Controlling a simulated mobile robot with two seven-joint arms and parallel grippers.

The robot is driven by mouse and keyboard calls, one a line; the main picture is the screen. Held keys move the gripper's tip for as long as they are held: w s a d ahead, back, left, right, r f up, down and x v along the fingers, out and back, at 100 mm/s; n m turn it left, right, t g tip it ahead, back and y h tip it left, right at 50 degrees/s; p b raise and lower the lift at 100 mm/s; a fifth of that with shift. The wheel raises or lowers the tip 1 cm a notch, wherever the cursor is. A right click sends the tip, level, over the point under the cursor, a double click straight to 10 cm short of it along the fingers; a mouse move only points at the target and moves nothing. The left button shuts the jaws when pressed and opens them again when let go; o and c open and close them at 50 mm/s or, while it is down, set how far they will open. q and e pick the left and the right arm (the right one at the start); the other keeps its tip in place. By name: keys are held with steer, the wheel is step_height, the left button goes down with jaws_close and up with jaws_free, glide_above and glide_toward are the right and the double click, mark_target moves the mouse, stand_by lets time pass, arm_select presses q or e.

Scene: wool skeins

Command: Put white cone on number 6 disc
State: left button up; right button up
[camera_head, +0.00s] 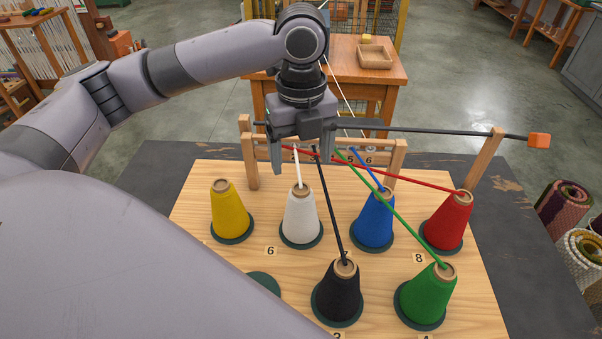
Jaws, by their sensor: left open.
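The white cone (300,218) stands upright on a dark green disc (302,242) in the back row. The number 6 label (270,251) lies just in front and to the left of that disc. My left gripper (302,166) is open above the white cone, pointing down, its fingers on either side of the white thread near the cone's top. It appears apart from the cone. An empty dark green disc (264,283) shows partly in the front row; my own body hides its left part and any label. My right gripper is not in view.
Yellow (228,211), blue (373,219), red (447,222), black (340,292) and green (430,292) cones stand on the wooden board (485,290). Coloured threads cross towards a wooden rail (394,162). A dark rod with an orange end (540,140) passes by the gripper.

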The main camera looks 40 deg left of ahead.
arm_select(q)
steer(key=shift+r, duration=1.55)
